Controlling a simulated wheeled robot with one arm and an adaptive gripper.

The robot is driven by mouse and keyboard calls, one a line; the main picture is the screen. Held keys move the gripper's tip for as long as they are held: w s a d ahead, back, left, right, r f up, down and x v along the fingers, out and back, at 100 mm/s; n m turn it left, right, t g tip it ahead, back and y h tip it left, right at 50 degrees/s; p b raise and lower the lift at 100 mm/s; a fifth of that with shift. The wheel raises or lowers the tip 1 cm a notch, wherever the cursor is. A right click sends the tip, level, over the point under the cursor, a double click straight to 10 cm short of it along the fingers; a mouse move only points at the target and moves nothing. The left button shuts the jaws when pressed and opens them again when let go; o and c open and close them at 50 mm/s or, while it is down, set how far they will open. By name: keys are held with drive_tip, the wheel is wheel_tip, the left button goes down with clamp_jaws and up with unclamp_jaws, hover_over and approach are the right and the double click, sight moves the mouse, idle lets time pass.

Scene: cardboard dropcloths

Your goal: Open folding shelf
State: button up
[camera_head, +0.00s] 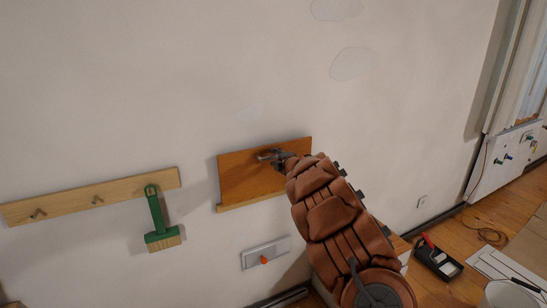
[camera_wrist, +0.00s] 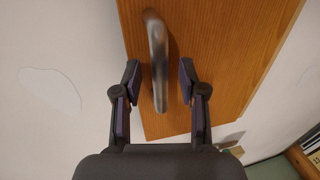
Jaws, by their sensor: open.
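The folding shelf (camera_head: 236,180) is an orange-brown wooden panel that lies nearly flat against the wall. My gripper (camera_head: 274,158) is at its upper right part, and my arm hides the panel's right side. In the wrist view the wooden panel (camera_wrist: 225,50) fills the upper middle, and a curved metal handle (camera_wrist: 155,35) stands out from it. My gripper (camera_wrist: 160,82) is open, with one finger on each side of the handle. There are visible gaps between the fingers and the handle.
A wooden peg rail (camera_head: 120,193) with a hanging green brush (camera_head: 158,220) is on the wall to the left. A grey plate with an orange knob (camera_head: 264,259) is below the panel. A black paint tray (camera_head: 438,262) and a white bucket (camera_head: 512,294) stand on the floor at right.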

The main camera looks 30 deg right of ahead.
drive_tip(key=shift+w+f, duration=0.1)
drive_tip(key=shift+w, duration=0.3)
clamp_jaws()
idle(0.5)
